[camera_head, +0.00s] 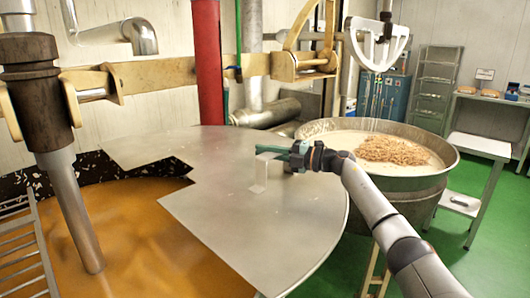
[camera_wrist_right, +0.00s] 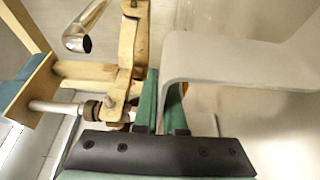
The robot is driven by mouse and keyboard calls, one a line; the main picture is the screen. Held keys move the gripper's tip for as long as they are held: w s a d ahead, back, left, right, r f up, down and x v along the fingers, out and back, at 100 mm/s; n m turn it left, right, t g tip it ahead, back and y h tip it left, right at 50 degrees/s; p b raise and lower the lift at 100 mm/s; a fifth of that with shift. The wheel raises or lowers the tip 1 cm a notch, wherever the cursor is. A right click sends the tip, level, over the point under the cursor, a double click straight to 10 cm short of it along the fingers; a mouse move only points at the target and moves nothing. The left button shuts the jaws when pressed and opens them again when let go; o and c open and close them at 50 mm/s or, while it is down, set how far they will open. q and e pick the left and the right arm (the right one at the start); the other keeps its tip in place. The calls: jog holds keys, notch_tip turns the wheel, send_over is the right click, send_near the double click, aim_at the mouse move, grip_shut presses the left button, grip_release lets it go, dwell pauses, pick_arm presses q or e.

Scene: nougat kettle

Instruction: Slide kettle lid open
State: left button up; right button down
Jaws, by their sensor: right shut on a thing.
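The kettle lid (camera_head: 270,220) is a flat grey metal sheet with a stepped left edge. It covers the right part of the kettle, and orange-brown mass (camera_head: 140,235) shows in the opening at left. A thin pale lid handle (camera_head: 259,187) stands up from the lid. My right gripper (camera_head: 266,152), with green fingers, is shut on the top of this handle, above the lid. In the right wrist view the grey handle (camera_wrist_right: 235,70) runs down between the green fingers (camera_wrist_right: 162,105). My left gripper is not in view.
A stirrer shaft (camera_head: 75,205) stands in the kettle at left. A red post (camera_head: 208,60) and wooden beam (camera_head: 165,72) are behind the lid. A round metal vat (camera_head: 410,190) stands close at right. Green floor (camera_head: 475,260) is free at far right.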

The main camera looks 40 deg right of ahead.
jog(key=c, duration=1)
grip_release()
jog(key=shift+a, duration=0.15)
jog(key=shift+s+d+f, duration=0.1)
jog(key=shift+s+d, duration=0.2)
jog(key=shift+s, duration=0.2)
jog(key=b+v, duration=0.3)
jog(key=v, duration=0.6)
jog(key=shift+s+d, duration=0.1)
jog(key=shift+s, duration=0.15)
jog(key=shift+s+d+b, duration=0.3)
jog(key=shift+s, duration=0.3)
jog(key=shift+s+d, duration=0.15)
jog(key=shift+s, duration=0.1)
